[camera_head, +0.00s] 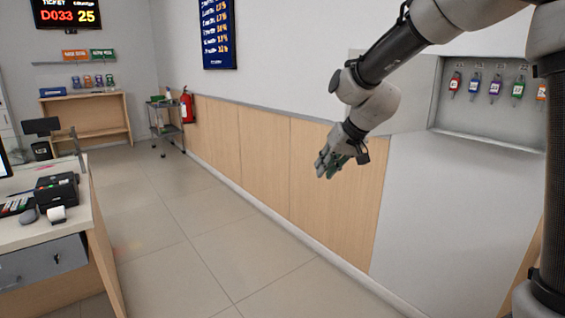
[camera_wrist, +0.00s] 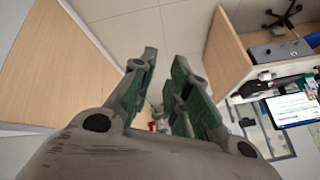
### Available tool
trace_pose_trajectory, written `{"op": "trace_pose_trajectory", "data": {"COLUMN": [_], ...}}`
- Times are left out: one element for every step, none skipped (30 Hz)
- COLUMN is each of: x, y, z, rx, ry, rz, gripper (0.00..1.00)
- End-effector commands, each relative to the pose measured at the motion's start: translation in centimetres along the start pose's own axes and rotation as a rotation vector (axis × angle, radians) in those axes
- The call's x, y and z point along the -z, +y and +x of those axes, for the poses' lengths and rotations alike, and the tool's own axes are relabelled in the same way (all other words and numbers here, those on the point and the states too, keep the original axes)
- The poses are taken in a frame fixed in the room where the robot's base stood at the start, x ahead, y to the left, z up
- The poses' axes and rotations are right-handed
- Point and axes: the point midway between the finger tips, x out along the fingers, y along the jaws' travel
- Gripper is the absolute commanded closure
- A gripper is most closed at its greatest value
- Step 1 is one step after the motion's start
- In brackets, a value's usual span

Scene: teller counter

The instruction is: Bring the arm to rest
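My arm reaches in from the upper right in the head view, bent downward in front of the wood-panelled wall. My gripper (camera_head: 328,166) hangs in the air at its end, apart from the wall panels and above the floor.
A wall recess (camera_head: 488,128) with several coloured key tags is at right. The teller counter (camera_head: 95,205) with a card printer-like black device (camera_head: 57,190) stands at left. A fire extinguisher (camera_head: 187,106) and a small trolley (camera_head: 166,124) are farther back. The tiled floor (camera_head: 190,230) between is clear.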

Motion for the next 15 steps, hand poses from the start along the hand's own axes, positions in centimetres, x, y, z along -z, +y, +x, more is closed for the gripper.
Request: {"op": "trace_pose_trajectory", "data": {"x": [-3.2,-5.1,-7.7,-9.6,-11.5,-14.1,-16.0,-17.9,-20.4,-22.2,-23.8,-25.4,-26.4,-27.2,-28.0], "y": [1.6,2.5,3.7,4.6,5.5,6.7,7.6,8.5,9.6,10.4,11.1,11.9,12.3,12.7,12.9], "z": [-2.6,-4.0,-5.9,-7.3,-8.8,-10.7,-12.1,-13.5,-15.4,-16.8,-17.9,-19.2,-19.9,-20.6,-21.4], "rx": [-0.027,-0.044,-0.071,-0.092,-0.114,-0.144,-0.168,-0.192,-0.225,-0.249,-0.27,-0.294,-0.309,-0.322,-0.333], "ry": [-0.062,-0.102,-0.153,-0.188,-0.219,-0.259,-0.284,-0.307,-0.329,-0.34,-0.345,-0.335,-0.32,-0.299,-0.271], "rz": [0.006,0.008,0.014,0.018,0.022,0.028,0.032,0.035,0.039,0.039,0.039,0.04,0.043,0.048,0.056], "gripper": [0.83,0.83,0.83,0.83,0.83,0.83,0.83,0.83,0.83,0.83,0.83,0.83,0.83,0.83,0.83]}}
